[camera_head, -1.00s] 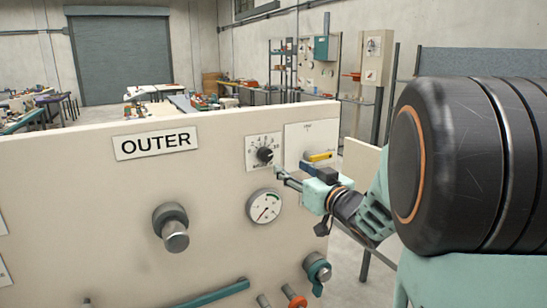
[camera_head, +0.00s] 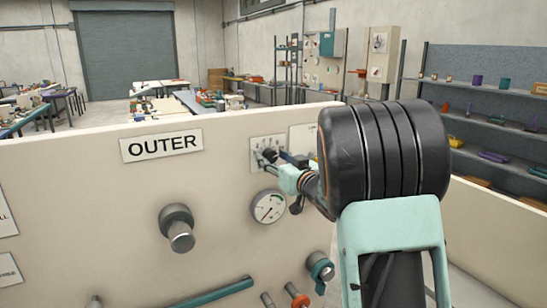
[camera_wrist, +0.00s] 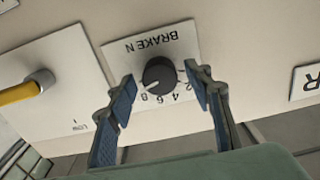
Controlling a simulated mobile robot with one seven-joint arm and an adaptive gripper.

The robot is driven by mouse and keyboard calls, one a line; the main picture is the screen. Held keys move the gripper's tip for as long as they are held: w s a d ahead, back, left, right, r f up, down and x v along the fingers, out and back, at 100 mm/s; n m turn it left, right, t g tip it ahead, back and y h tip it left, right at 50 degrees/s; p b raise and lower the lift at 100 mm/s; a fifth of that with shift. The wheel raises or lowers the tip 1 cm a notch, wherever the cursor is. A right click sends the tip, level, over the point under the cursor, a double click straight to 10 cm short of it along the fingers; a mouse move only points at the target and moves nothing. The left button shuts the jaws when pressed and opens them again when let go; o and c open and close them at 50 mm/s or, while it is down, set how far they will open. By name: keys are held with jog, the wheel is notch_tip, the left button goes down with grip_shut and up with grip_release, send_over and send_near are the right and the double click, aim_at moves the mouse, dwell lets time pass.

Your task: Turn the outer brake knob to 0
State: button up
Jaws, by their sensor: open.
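The outer brake knob (camera_wrist: 158,72) is a round black dial on a white plate marked BRAKE N (camera_wrist: 165,45), upside down in the wrist view. Numbers 2, 4, 6 and 8 show around it; a finger covers part of the scale. A pale mark on the knob points to the lower left, close to the 8 side. My gripper (camera_wrist: 158,79) is open, its blue fingertips on either side of the knob with a gap on each side. In the head view, my gripper (camera_head: 279,162) is at the brake plate (camera_head: 257,143) and partly hides the knob.
The OUTER label (camera_head: 161,145) is on the same panel. A gauge (camera_head: 269,207) sits just below the brake plate. A larger grey knob (camera_head: 177,228) protrudes to the left. A yellow-handled switch (camera_wrist: 20,92) is beside the brake plate in the wrist view.

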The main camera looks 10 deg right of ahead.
jog(key=c, duration=1.2)
jog(key=shift+o, duration=0.2)
